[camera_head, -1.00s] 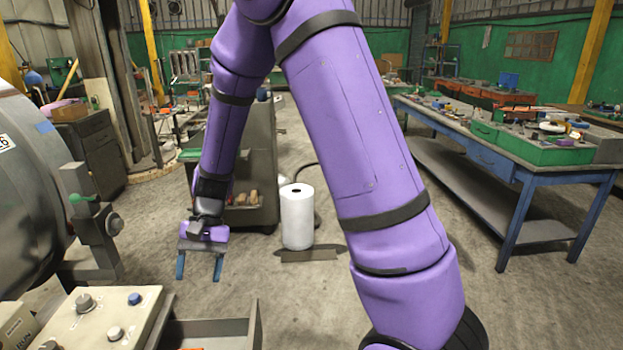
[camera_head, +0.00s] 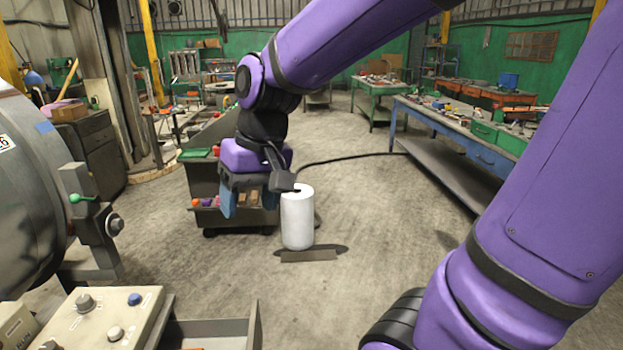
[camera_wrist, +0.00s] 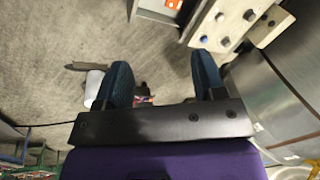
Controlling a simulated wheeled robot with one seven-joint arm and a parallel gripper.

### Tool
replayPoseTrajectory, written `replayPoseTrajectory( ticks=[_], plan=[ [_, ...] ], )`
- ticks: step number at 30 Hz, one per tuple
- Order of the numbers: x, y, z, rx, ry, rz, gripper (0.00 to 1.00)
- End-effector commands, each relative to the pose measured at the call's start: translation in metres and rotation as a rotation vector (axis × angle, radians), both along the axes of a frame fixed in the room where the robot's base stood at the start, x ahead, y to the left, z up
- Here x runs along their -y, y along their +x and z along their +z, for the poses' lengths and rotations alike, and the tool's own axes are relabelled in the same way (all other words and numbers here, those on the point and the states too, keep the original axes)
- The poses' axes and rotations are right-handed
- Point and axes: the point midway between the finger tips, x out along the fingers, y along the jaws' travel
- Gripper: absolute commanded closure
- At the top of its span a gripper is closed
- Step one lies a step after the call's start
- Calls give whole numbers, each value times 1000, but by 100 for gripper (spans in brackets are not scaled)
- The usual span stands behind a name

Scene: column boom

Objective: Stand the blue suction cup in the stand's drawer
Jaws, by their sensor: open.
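The stand (camera_head: 62,321) is at the lower left of the head view, with a pale top. The stand's open drawer (camera_head: 254,325) is beside the top, partly cut off. In the wrist view the drawer (camera_wrist: 158,15) and stand top (camera_wrist: 232,12) show beyond the fingertips. My gripper (camera_head: 249,208) is open and empty, well beyond the stand and apart from it; it also shows in the wrist view (camera_wrist: 164,68).
An orange thing (camera_wrist: 172,4) lies in the drawer. A white roll (camera_head: 298,222) stands on the floor near a grey trolley (camera_head: 205,180). A blue workbench (camera_head: 455,135) is at right. The floor between is clear.

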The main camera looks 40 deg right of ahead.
Motion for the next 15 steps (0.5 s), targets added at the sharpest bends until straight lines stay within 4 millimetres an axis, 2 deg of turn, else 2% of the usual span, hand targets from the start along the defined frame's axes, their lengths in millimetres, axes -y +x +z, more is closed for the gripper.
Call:
replayPoseTrajectory(
  ticks=[6, 15],
  plan=[
    [15, -35, 25, 134, -76, 25, 37],
    [32, -76, 44, 287, -176, 45, 37]
  ],
)
